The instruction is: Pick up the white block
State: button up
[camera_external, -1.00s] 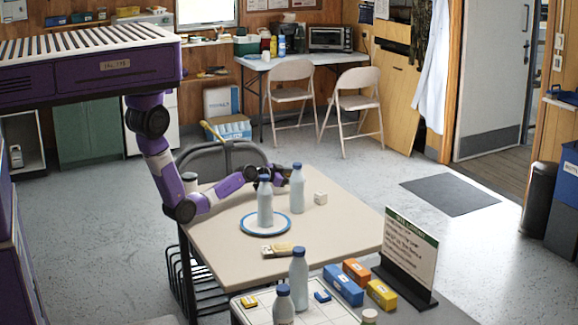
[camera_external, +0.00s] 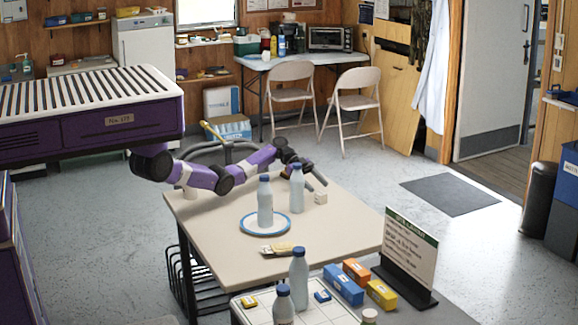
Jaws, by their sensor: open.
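Another bottle (camera_external: 265,203) stands on a blue-rimmed plate (camera_external: 248,223) mid-table. A small tan and white item (camera_external: 281,250) lies near the front. A sign (camera_external: 408,252) and several coloured boxes (camera_external: 343,285) stand in front right. The table's right part is clear.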

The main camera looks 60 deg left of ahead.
aim_at(324, 197)
jog(key=shift+s+d+f+g+h, duration=0.15)
jog(key=shift+s+d+g+h, duration=0.15)
jog(key=shift+s+d+g, duration=0.2)
jog(key=shift+b+x, duration=0.5)
jog(key=shift+x, duration=3.35)
jog(key=shift+s, duration=0.15)
grip_shut()
